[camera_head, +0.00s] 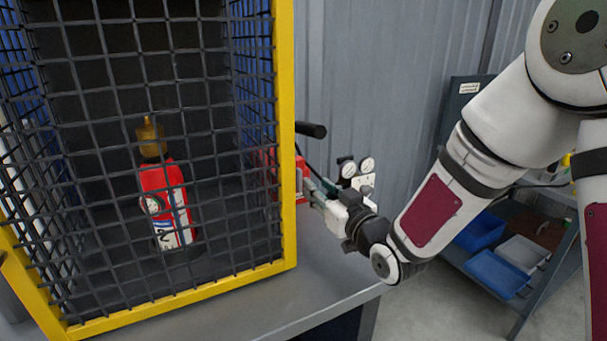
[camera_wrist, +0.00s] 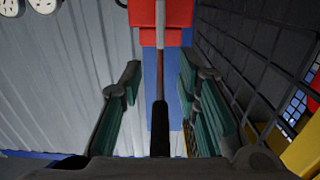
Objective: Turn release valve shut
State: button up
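The release valve is a red body (camera_head: 299,179) just right of the cage. Its lever has a black grip (camera_head: 310,129) that sticks out to the right in the head view. In the wrist view the red body (camera_wrist: 160,22) is at the top, and the lever's black grip (camera_wrist: 160,128) points toward the camera. My gripper (camera_wrist: 160,100) is open, with teal pads on either side of the lever in that picture. No pad is seen touching it. In the head view my gripper (camera_head: 316,188) is below the black grip, near the red body, its fingertips partly hidden.
A yellow-framed mesh cage (camera_head: 286,120) holds a red extinguisher (camera_head: 167,195) with a brass top, close left of my gripper. Two gauges (camera_head: 367,164) stand just behind my gripper. A grey bench (camera_head: 325,275) lies beneath. A shelf with blue bins (camera_head: 497,272) stands at right.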

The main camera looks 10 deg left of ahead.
aim_at(301, 172)
jog(key=x, duration=0.9)
jog(key=shift+a, duration=0.1)
grip_shut()
